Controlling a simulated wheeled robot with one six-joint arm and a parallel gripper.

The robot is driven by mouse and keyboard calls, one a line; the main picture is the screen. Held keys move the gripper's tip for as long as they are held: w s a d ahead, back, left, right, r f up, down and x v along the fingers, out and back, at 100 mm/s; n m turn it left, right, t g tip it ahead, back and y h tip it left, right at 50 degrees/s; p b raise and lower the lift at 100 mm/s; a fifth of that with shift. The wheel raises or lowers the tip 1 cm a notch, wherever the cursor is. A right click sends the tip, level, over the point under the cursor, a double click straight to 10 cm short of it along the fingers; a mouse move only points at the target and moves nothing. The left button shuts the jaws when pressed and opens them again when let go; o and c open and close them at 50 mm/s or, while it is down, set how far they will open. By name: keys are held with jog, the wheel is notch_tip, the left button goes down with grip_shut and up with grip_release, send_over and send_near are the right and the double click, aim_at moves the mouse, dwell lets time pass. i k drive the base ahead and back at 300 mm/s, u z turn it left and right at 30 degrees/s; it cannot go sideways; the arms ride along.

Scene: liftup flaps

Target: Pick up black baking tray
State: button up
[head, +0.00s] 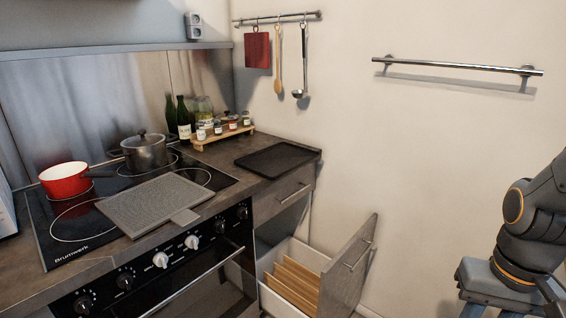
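The black baking tray (277,159) lies flat on the dark countertop to the right of the stove, near the counter's right end. Nothing covers it. My arm shows at the right edge of the head view, well apart from the tray. My gripper is outside the view.
A grey mesh splatter screen (154,205) lies on the cooktop, with a red pan (66,182) and a grey pot (145,152) behind it. A spice rack (222,137) stands behind the tray. Below, a drawer (347,268) is pulled out. Utensils hang from a wall rail (276,18).

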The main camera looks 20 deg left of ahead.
aim_at(274, 162)
jog(key=u, duration=0.5)
jog(key=k, duration=0.6)
jog(key=u, duration=1.1)
jog(key=i, duration=1)
jog(key=z, duration=0.5)
jog(key=i, duration=0.7)
jog(key=z, duration=0.05)
